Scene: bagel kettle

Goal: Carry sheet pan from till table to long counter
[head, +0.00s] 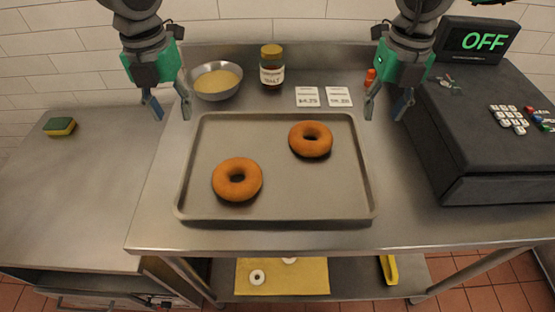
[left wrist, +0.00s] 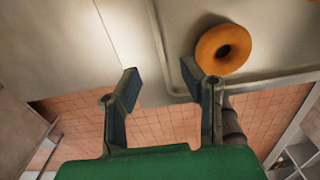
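The grey sheet pan (head: 275,208) lies flat on the steel till table (head: 155,225) in the head view. Two brown bagels lie in it, one at the front left (head: 237,179) and one at the back right (head: 310,139). My left gripper (head: 170,108) is open and empty above the pan's back left corner. My right gripper (head: 387,107) is open and empty above the pan's back right corner. In the left wrist view my open left gripper (left wrist: 163,92) shows a corner of the pan (left wrist: 185,75) and one bagel (left wrist: 223,49). No finger clearly touches the pan.
A black till (head: 490,140) with an OFF display stands on the right. A metal bowl (head: 215,82), a jar (head: 271,68) and price cards (head: 322,97) stand behind the pan. A lower counter (head: 75,190) with a sponge (head: 59,126) is at the left, mostly clear.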

